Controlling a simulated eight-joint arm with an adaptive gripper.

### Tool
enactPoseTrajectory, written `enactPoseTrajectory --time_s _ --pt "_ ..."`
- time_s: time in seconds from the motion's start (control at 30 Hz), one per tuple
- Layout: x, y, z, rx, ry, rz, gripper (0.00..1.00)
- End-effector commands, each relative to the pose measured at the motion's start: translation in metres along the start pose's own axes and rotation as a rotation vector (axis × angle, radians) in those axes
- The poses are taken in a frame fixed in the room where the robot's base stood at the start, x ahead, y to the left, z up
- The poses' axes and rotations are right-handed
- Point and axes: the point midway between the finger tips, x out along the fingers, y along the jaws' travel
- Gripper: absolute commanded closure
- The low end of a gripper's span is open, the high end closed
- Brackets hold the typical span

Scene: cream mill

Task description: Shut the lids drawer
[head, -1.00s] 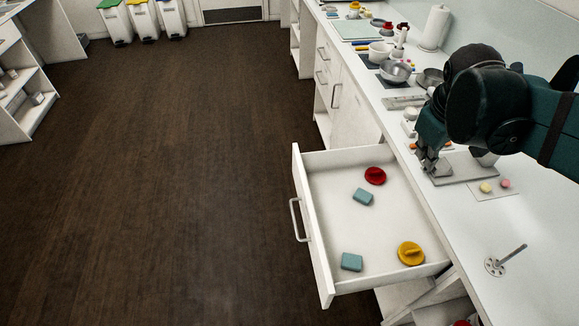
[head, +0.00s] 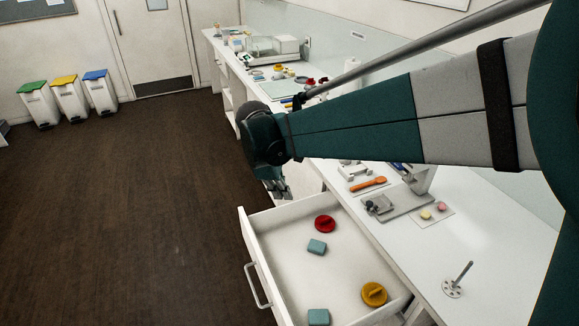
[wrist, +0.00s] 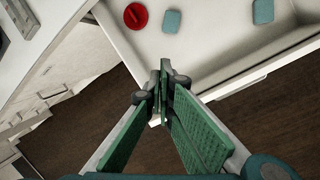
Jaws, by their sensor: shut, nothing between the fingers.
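The lids drawer (head: 268,250) is pulled far out from under the counter. It holds a red lid (head: 325,224), a yellow lid (head: 374,293) and two blue-grey blocks, one (head: 317,247) near the red lid and one (head: 318,317) nearer the camera. Its bar handle (head: 257,286) is on the outer front. My gripper (head: 284,194) is shut and empty, just beyond the drawer's far side. In the wrist view my gripper (wrist: 161,95) points down near the drawer's edge, with the red lid (wrist: 136,16) beyond it. Contact with the drawer cannot be told.
The counter (head: 500,240) runs along the right, with an orange spoon (head: 368,184), a grey plate device (head: 400,204) and a metal post (head: 459,277) on it. Open dark floor (head: 130,210) lies left of the drawer. Several bins (head: 70,98) stand far back.

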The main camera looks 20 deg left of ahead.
Motion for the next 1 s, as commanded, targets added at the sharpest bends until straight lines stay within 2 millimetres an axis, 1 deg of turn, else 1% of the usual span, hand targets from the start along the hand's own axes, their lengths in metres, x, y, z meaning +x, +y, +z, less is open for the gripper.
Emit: enactPoseTrajectory --time_s 0.03,0.17,0.3,0.37,0.4,0.57,0.7,0.8,0.9,1.0 --pt "0.004 -0.001 -0.017 -0.033 -0.006 -0.002 1.0" --pt "0.014 -0.005 -0.053 -0.121 -0.025 -0.009 1.0" --pt "0.025 -0.014 -0.093 -0.215 -0.044 -0.017 1.0" --pt "0.031 -0.018 -0.11 -0.254 -0.052 -0.019 1.0" --pt "0.034 -0.021 -0.122 -0.282 -0.058 -0.021 1.0" --pt "0.049 -0.036 -0.167 -0.387 -0.082 -0.029 1.0" --pt "0.062 -0.052 -0.205 -0.478 -0.103 -0.036 1.0" --pt "0.071 -0.064 -0.229 -0.535 -0.118 -0.041 1.0" --pt "0.078 -0.074 -0.247 -0.58 -0.128 -0.045 1.0" --pt "0.083 -0.081 -0.26 -0.612 -0.136 -0.048 1.0"
